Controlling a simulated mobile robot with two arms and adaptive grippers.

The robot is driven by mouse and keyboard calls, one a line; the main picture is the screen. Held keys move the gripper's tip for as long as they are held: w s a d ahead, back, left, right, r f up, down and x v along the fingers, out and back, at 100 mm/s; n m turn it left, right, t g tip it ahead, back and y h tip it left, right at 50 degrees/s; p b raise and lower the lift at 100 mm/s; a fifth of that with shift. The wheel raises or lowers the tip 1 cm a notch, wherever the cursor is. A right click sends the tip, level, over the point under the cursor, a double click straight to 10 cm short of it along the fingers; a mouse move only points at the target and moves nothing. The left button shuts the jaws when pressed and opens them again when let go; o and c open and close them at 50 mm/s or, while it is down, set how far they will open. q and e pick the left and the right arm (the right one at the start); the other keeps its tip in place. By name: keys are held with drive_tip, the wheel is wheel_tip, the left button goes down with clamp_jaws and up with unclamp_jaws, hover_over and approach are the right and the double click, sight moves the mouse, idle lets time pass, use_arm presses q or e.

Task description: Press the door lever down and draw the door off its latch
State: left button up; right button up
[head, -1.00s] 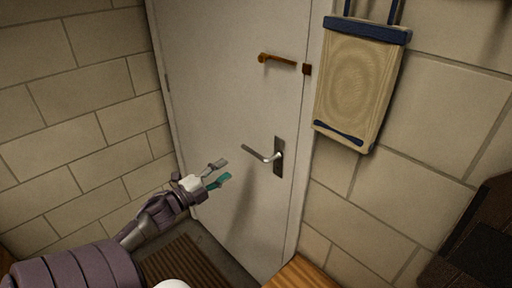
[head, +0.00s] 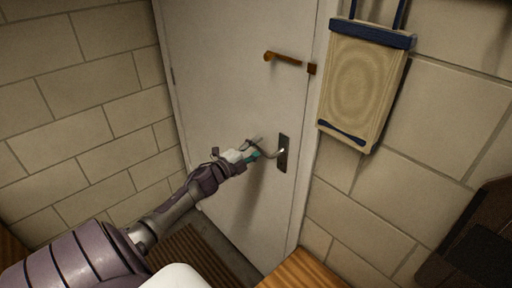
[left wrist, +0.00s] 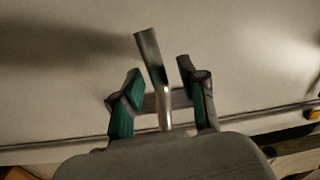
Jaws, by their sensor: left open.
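The pale door (head: 225,65) stands in its frame and looks shut. Its metal lever (head: 270,153) sticks out to the left from a dark plate (head: 283,153) near the door's right edge. My left gripper (head: 256,148) is at the lever's free end, with its fingers open. In the left wrist view the lever (left wrist: 152,70) runs between the two teal-padded fingertips (left wrist: 160,85), with a gap visible on each side. The gripper partly hides the lever's end in the head view. My right gripper does not show.
A brown latch bar (head: 285,59) is on the door above the lever. A washboard-like panel with blue ends (head: 360,85) hangs on the block wall to the right. A slatted mat (head: 195,258) lies at the door's foot; a wooden surface (head: 300,272) is at bottom centre.

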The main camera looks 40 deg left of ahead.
sight(270, 150)
use_arm(q)
clamp_jaws()
drive_tip(key=shift+f, duration=0.1)
idle(0.4)
drive_tip(key=f+n, duration=0.1)
drive_tip(key=n, duration=0.1)
drive_tip(key=f+n, duration=0.1)
drive_tip(key=n, duration=0.1)
drive_tip(key=shift+d+f+n, duration=0.1)
drive_tip(key=shift+d+n, duration=0.1)
drive_tip(key=shift+n, duration=0.1)
drive_tip(key=shift+s+d+f+n+y+p, duration=0.15)
drive_tip(key=shift+f+n, duration=0.1)
drive_tip(key=shift+n, duration=0.3)
drive_tip(key=shift+w+d+f+n+y+p, duration=0.1)
drive_tip(key=shift+f+n+p, duration=0.15)
drive_tip(key=shift+n, duration=0.35)
drive_tip(key=shift+s+d+f+n+y+p, duration=0.15)
drive_tip(key=shift+f+n, duration=0.15)
drive_tip(key=shift+n, duration=0.25)
drive_tip(key=shift+w, duration=0.1)
